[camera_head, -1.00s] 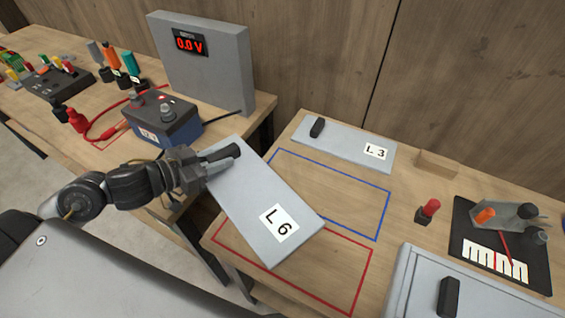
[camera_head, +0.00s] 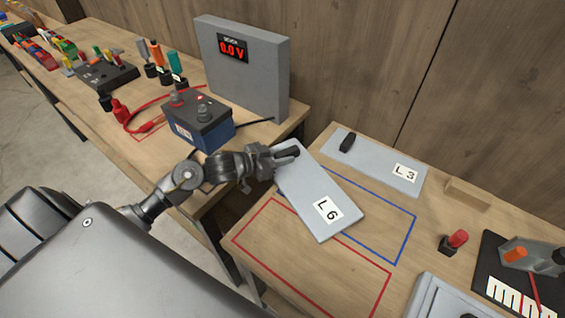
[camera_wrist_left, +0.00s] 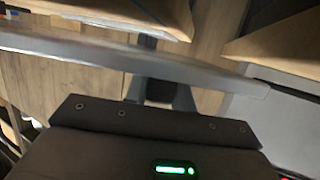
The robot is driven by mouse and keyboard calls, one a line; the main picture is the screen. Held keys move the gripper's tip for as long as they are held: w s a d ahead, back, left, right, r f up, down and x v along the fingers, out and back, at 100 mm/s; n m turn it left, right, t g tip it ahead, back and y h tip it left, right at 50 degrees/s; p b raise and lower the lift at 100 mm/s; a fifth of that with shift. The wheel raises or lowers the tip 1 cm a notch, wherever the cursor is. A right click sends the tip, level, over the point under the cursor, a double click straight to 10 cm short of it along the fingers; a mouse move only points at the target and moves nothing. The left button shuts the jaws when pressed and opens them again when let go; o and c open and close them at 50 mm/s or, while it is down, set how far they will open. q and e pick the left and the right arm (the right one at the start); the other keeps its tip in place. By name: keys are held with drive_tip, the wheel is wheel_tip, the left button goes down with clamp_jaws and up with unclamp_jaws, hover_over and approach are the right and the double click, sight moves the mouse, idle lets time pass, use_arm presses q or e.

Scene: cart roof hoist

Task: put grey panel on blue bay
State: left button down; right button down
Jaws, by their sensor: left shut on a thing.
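The grey panel (camera_head: 306,187) carries an "L 6" label and a black handle at its far left end. My left gripper (camera_head: 287,156) is shut on that handle. The panel is tilted and covers the left part of the blue bay (camera_head: 414,221), an outlined rectangle on the table. Its near corner reaches toward the red outlined bay (camera_head: 240,233). I cannot tell whether the panel touches the table. In the left wrist view the panel (camera_wrist_left: 200,72) shows edge-on as a grey band across the picture. My right gripper is not in view.
A second grey panel (camera_head: 379,158) labelled "L 3" lies behind the blue bay. A red-capped peg (camera_head: 455,240) and a black tool mat (camera_head: 497,245) are at the right. A blue battery (camera_head: 199,121) and a grey meter box (camera_head: 265,78) stand on the left bench. The red bay is mostly clear.

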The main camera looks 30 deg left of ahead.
use_arm(q)
drive_tip(key=f, duration=0.3)
drive_tip(key=shift+w+p, duration=0.2)
drive_tip(key=shift+p, duration=0.2)
drive_tip(key=shift+f, duration=0.2)
drive_tip(key=c, duration=1.2)
unclamp_jaws()
drive_tip(key=shift+f, duration=0.15)
drive_tip(key=shift+o, duration=0.2)
